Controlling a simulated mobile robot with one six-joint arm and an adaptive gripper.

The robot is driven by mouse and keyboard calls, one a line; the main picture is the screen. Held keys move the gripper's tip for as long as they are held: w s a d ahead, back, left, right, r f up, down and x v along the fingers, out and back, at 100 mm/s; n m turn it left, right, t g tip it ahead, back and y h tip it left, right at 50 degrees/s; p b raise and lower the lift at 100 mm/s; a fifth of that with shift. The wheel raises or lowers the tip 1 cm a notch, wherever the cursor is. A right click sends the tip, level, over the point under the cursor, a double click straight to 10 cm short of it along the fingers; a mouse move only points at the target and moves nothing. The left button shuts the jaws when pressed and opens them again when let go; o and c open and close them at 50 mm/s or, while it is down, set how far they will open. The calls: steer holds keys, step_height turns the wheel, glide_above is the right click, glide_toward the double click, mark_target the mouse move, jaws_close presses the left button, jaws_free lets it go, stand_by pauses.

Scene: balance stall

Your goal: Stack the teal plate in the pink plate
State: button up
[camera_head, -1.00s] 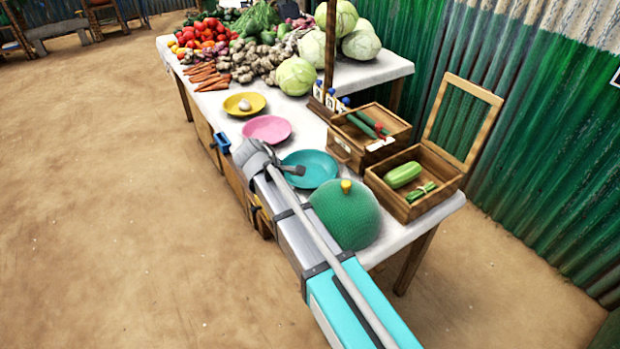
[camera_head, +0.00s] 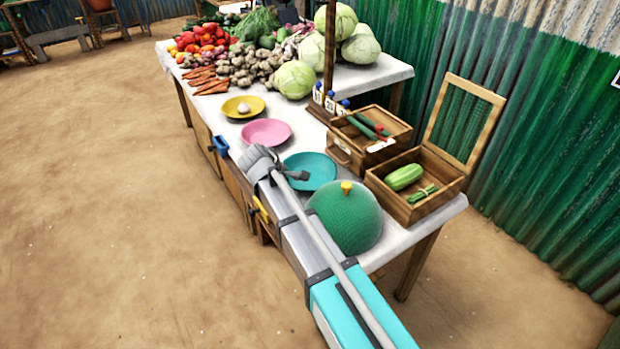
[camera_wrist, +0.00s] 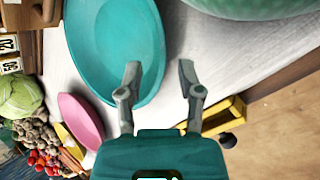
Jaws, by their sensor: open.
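The teal plate (camera_head: 318,164) lies on the white-topped table, and my gripper (camera_head: 304,177) is at its near edge. In the wrist view the teal plate (camera_wrist: 110,42) fills the upper left. My open gripper (camera_wrist: 158,78) has its left finger over the plate's rim and its right finger outside the rim, over the tabletop. I cannot tell how far the fingertips are from the rim. The pink plate (camera_head: 266,132) lies empty on the table just beyond the teal one, apart from it. It also shows at the left in the wrist view (camera_wrist: 80,121).
A yellow plate (camera_head: 243,107) with a white item is past the pink plate. A green mesh dome (camera_head: 346,217) stands close beside the teal plate. Wooden crates (camera_head: 420,182) with vegetables stand on the right. Heaped vegetables (camera_head: 250,60) cover the far end.

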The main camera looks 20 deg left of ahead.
mark_target(299, 189)
steer(key=shift+b+x, duration=0.6)
steer(key=shift+x, duration=0.35)
steer(key=shift+b+x, duration=0.75)
steer(key=shift+x, duration=0.25)
steer(key=shift+a, duration=0.1)
jaws_close()
